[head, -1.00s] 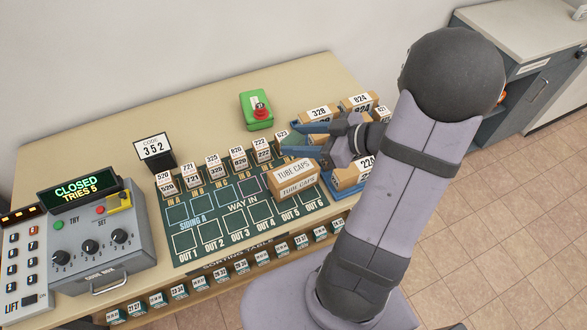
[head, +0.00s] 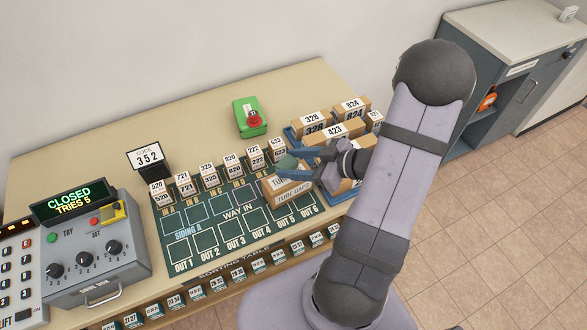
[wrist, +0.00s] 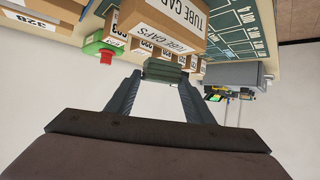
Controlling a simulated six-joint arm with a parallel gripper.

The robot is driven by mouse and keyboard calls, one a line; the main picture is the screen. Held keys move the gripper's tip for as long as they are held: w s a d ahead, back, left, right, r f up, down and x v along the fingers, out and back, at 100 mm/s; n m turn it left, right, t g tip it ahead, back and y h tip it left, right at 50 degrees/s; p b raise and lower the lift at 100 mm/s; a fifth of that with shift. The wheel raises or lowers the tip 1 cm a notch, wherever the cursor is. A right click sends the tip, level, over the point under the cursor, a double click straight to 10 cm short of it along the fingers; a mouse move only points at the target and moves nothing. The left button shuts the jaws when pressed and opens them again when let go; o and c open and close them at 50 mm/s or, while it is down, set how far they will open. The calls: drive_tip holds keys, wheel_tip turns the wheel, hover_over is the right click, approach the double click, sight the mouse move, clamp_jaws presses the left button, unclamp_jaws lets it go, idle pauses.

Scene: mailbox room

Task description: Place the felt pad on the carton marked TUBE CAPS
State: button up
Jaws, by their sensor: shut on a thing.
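The TUBE CAPS carton (head: 292,197) is a brown box with white labels, standing at the right end of the green sorting board. It also shows at the top of the wrist view (wrist: 165,22). My gripper (head: 284,166) is at the carton's far side, at about the height of its top, and partly covers its top label in the head view. It is shut on a small dark green felt pad (wrist: 165,70), which shows between the fingertips in the wrist view. The pad (head: 287,162) is over or just beyond the carton; I cannot tell whether they touch.
Numbered cartons (head: 312,124) stand in a blue tray right of my gripper. A row of small numbered boxes (head: 233,163) lines the board (head: 205,243). A green box with a red button (head: 250,117) stands behind. A grey code box (head: 95,255) is at left.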

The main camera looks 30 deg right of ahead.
drive_tip(key=shift+f, duration=1.55)
drive_tip(key=shift+f, duration=0.2)
drive_tip(key=o, duration=1)
drive_tip(key=shift+r, duration=0.1)
